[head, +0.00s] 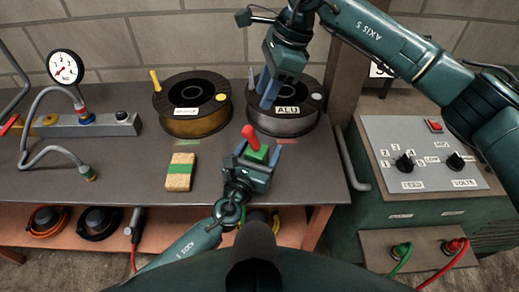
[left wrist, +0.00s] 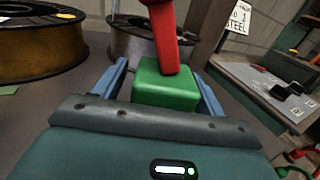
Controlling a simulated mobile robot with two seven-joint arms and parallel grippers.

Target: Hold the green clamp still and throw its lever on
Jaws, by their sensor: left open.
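The green clamp (head: 257,154) is a small block at the front of the bench, with a red lever (head: 250,136) standing up from it, leaning slightly. My left gripper (head: 259,150) is open, with its blue fingers on either side of the clamp. In the left wrist view the green block (left wrist: 165,88) sits between the fingers, with a gap on the left, and the red lever (left wrist: 165,35) rises from its top. My right gripper (head: 267,88) hangs above the spool marked ALU, apart from the clamp. Whether its blue fingers are apart is unclear.
A gold spool (head: 192,106) and the ALU spool (head: 284,122) stand behind the clamp. A brush-like block (head: 180,171) lies to the left. A pipe with a gauge (head: 65,68) is at far left. A control box (head: 425,153) stands right of the bench.

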